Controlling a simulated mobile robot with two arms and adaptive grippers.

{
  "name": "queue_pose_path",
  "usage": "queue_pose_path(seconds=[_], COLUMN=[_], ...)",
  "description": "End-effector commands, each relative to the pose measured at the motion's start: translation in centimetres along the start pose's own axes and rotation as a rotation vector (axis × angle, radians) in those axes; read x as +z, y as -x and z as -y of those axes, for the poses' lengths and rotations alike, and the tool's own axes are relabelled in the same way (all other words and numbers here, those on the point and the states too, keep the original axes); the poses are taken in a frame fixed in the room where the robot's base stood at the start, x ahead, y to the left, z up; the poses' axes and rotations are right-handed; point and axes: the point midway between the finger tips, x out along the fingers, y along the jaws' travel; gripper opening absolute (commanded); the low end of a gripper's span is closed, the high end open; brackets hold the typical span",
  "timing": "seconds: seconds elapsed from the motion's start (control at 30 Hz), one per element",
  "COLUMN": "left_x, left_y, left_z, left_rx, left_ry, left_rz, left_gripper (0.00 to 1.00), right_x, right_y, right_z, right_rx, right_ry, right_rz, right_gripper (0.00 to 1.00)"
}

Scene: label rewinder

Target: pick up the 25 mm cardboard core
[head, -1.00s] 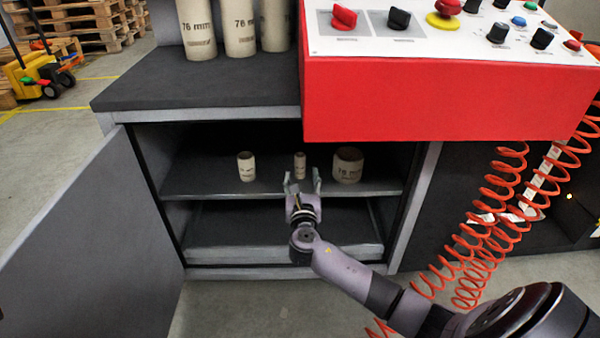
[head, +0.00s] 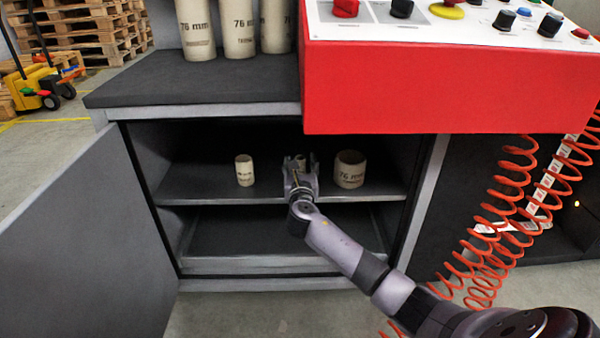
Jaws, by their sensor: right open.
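The narrow cardboard core (head: 299,159), which I take for the 25 mm one, stands in the middle of the upper cabinet shelf (head: 222,194). Its print cannot be read, and my gripper hides most of it. My right gripper (head: 301,166) is open at this core, with one finger to each side of it as seen from the head. I cannot tell whether the fingers touch it. My left gripper is not in view.
A mid-size core (head: 244,170) stands to the left and a wide 76 mm core (head: 350,169) close to the right. The red control box (head: 440,90) overhangs the cabinet. The open door (head: 90,240) is at left; orange coiled hoses (head: 505,210) hang at right.

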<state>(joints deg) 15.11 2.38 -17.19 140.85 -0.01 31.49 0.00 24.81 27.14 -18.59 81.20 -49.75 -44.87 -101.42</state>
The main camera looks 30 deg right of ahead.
Motion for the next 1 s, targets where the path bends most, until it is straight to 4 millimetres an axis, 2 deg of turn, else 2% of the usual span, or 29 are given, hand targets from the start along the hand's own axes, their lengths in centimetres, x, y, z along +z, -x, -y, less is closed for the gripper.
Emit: queue_pose_path(seconds=[0.07, 0.63, 1.0], left_x=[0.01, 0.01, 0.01], left_y=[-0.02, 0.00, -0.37], left_z=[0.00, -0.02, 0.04], left_rx=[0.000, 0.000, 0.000], left_ry=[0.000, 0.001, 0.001], left_rz=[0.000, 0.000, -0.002], left_gripper=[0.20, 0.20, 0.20], right_x=[0.02, -0.01, 0.45], right_y=[0.02, 0.06, 0.05], right_z=[0.01, -0.01, -0.01], right_rx=[0.000, 0.000, 0.000], right_ry=[0.000, 0.000, 0.000], right_rz=[0.000, 0.000, 0.001], right_gripper=[0.48, 0.10, 0.10])
